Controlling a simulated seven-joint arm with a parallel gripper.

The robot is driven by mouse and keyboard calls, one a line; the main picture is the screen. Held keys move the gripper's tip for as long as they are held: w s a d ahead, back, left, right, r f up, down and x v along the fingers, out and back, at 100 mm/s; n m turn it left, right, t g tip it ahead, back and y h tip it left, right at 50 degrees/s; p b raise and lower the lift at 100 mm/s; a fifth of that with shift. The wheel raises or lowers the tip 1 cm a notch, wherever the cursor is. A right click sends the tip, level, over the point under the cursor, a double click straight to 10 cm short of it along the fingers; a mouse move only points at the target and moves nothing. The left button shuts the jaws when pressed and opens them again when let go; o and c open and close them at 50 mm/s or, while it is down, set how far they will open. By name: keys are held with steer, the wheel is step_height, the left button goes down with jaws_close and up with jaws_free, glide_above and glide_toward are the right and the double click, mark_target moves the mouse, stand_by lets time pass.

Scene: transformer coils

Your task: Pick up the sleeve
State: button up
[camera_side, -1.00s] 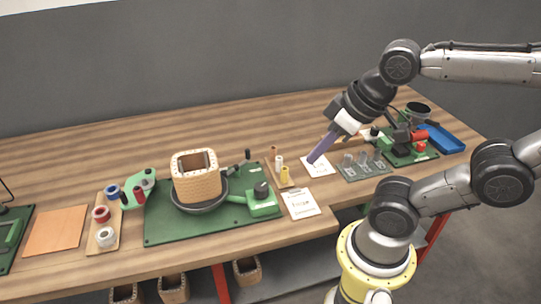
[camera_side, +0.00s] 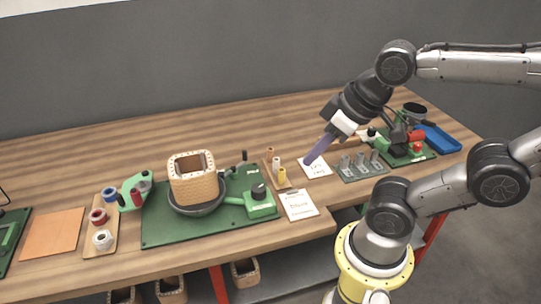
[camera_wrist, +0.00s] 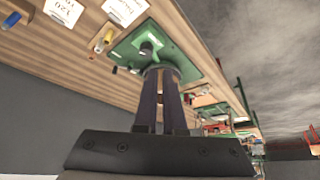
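The small sleeves stand upright on a narrow wooden holder: a yellow sleeve (camera_side: 282,175), a white one (camera_side: 276,162) and a brown one (camera_side: 270,153). Which one is the task's sleeve I cannot tell. My gripper (camera_side: 307,162) points down and left, to the right of the holder, with its purple fingers over a white card (camera_side: 315,170). The wrist view shows a gap between the two fingers (camera_wrist: 160,80), and I see no sleeve held there. A yellow sleeve (camera_wrist: 103,40) shows upper left of the fingertips in that view.
A woven coil (camera_side: 193,182) sits in a dark dish on a green board (camera_side: 160,232), left of the holder. A grey pronged fixture (camera_side: 362,167) stands to the right. A blue tray (camera_side: 441,139) is at the far right.

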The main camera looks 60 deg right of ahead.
steer(key=o, duration=0.8)
